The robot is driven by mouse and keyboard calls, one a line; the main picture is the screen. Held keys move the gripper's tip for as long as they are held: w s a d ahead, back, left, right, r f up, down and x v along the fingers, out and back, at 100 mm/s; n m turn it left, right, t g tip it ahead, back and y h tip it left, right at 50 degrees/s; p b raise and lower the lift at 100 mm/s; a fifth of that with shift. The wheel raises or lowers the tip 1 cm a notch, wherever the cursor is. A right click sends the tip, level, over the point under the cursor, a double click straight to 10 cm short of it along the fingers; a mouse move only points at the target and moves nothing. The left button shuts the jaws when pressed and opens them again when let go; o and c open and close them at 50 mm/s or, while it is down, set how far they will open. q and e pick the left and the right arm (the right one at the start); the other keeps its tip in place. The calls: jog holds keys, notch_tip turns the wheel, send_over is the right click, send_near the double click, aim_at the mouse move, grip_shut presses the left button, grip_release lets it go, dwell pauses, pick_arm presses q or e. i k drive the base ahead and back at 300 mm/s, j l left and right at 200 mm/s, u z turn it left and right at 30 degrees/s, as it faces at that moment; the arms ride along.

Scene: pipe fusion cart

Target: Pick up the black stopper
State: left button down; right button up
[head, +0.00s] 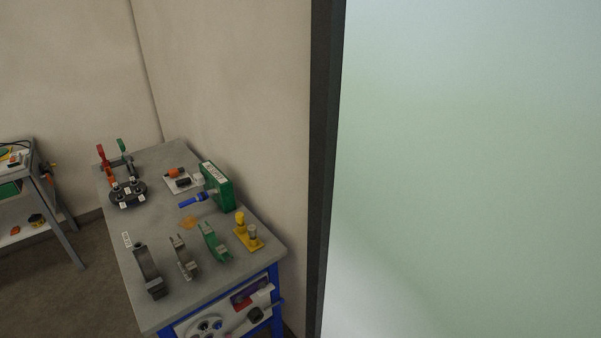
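I cannot pick out the black stopper for certain. A small black piece (255,314) shows at the front of the cart, below its top, and may be it. A dark round-ended holder (127,194) with several small light-topped pieces lies on the far left of the cart top. Neither of my grippers is in view.
The grey cart top (190,290) also bears a green box (217,187), a green clamp (214,243), a grey clamp (184,258) and a yellow stand (247,233). A wall and dark post (322,150) border its right. Another table (45,175) stands left, with floor between.

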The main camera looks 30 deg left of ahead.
aim_at(179, 183)
jog(key=j+u, duration=0.1)
jog(key=u, duration=0.85)
jog(key=j+u, duration=0.15)
jog(key=u, duration=0.75)
jog(key=j+u, duration=0.1)
jog(key=u, duration=0.35)
jog(key=i+u, duration=0.1)
jog(key=u, duration=0.85)
jog(key=i+u, duration=0.15)
jog(key=u, duration=0.3)
jog(key=i+z, duration=0.2)
jog(key=i, duration=0.3)
jog(key=i+z, duration=0.15)
jog(key=i, duration=0.35)
jog(key=i+j+z, duration=0.2)
jog(key=i, duration=0.3)
jog(key=i+j+z, duration=0.2)
jog(key=i, duration=0.25)
jog(key=i+j+z, duration=0.2)
jog(key=i, duration=0.3)
jog(key=i+z, duration=0.25)
jog(key=i, duration=1.7)
jog(key=i+z, duration=0.1)
jog(key=z, duration=0.35)
jog(key=i+z, duration=0.1)
jog(key=z, duration=0.4)
jog(key=i+j+z, duration=0.1)
jog(key=z, duration=0.35)
jog(key=i+j+z, duration=0.1)
jog(key=z, duration=0.4)
